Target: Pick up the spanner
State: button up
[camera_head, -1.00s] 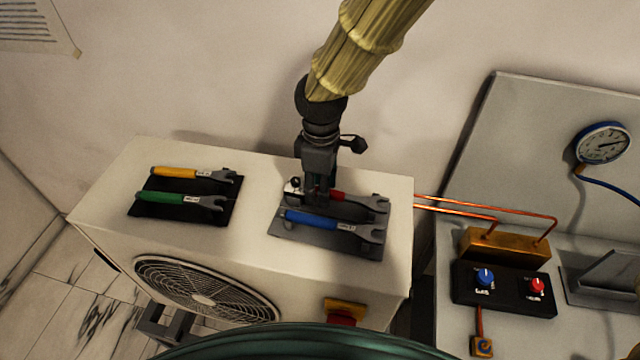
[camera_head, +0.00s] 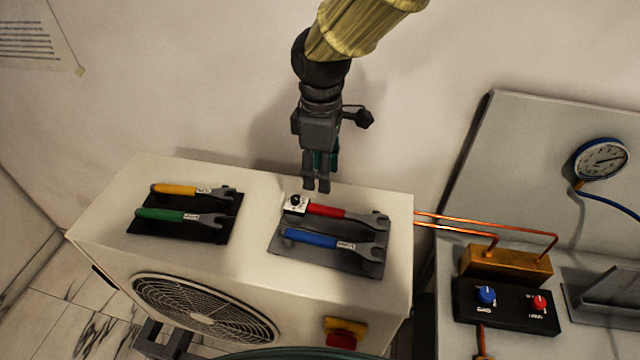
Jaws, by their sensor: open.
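Several spanners lie in two pairs on top of the white fan unit (camera_head: 258,190). A red-handled spanner (camera_head: 330,211) and a blue-handled spanner (camera_head: 315,239) lie on a grey tray (camera_head: 300,257) at the right. A yellow-handled spanner (camera_head: 178,190) and a green-handled spanner (camera_head: 165,214) lie on a dark tray (camera_head: 215,238) at the left. My gripper (camera_head: 316,187) is open and empty, pointing down above and behind the red-handled spanner, apart from it. Which spanner the task means cannot be told from the pictures.
A small white block with a black knob (camera_head: 296,203) sits at the red handle's left end. At the right are a gauge (camera_head: 600,160), copper pipes (camera_head: 480,220) and a black box (camera_head: 505,307) with blue and red knobs. The unit's top between the trays is clear.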

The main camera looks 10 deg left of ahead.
aim_at(207, 220)
jog(key=u, duration=1.45)
